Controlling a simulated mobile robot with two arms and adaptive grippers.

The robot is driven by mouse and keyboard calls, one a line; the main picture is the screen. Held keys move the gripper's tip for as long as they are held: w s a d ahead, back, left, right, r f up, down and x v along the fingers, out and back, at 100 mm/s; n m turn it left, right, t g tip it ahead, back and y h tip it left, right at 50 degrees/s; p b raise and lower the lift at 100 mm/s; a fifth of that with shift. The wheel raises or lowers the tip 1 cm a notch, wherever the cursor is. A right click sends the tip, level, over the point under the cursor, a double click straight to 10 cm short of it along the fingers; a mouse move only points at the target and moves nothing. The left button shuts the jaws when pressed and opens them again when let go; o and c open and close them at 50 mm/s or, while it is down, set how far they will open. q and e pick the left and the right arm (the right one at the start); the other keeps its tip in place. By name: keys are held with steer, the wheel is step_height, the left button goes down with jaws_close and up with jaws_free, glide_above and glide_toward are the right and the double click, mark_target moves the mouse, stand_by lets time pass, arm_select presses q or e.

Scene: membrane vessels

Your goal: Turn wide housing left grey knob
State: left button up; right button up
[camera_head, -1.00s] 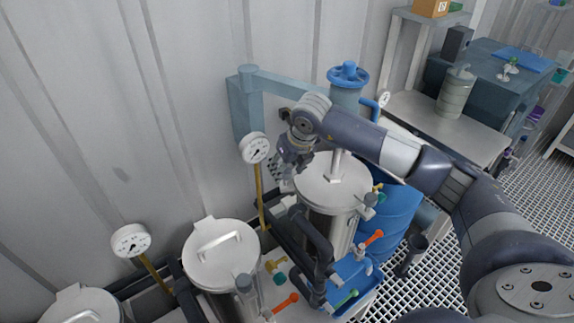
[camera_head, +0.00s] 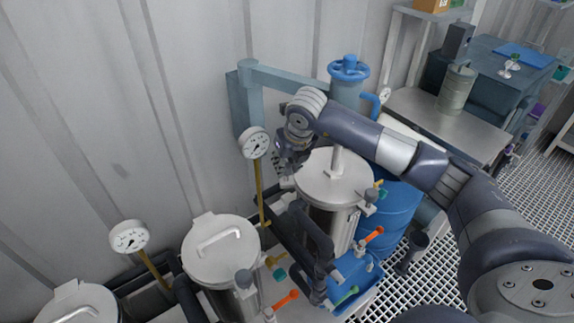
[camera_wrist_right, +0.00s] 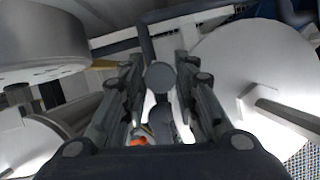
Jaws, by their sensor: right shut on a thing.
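The wide vessel housing (camera_head: 318,190) has a round pale lid with a bar handle and stands right of centre in the head view. My right gripper (camera_head: 284,170) is at the left side of this lid, below the blue-grey wall bracket. In the right wrist view, a round dark grey knob (camera_wrist_right: 160,76) sits between the two fingers of my right gripper (camera_wrist_right: 158,84). The gripper is shut on it. In the head view the wrist and fingers hide this knob. Another grey knob (camera_head: 371,195) shows at the lid's right edge. My left gripper is not in view.
A dial gauge (camera_head: 254,143) on a yellow stem stands close left of my right gripper. A second lidded vessel (camera_head: 221,262) is at lower left. Dark pipes (camera_head: 312,240) and orange-handled valves (camera_head: 374,234) lie in front. A blue handwheel (camera_head: 348,69) rises behind.

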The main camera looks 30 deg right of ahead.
steer(key=m+h+b, duration=0.1)
steer(key=m+b, duration=0.1)
steer(key=m, duration=0.1)
steer(key=shift+a+f, duration=0.1)
steer(key=shift+a, duration=0.05)
steer(key=shift+m+h+b, duration=0.6)
steer(key=shift+m+b, duration=0.35)
steer(key=shift+m, duration=0.55)
steer(key=shift+g, duration=0.3)
steer(key=shift+r, duration=0.2)
steer(key=o, duration=1.1)
steer(key=shift+c, duration=0.2)
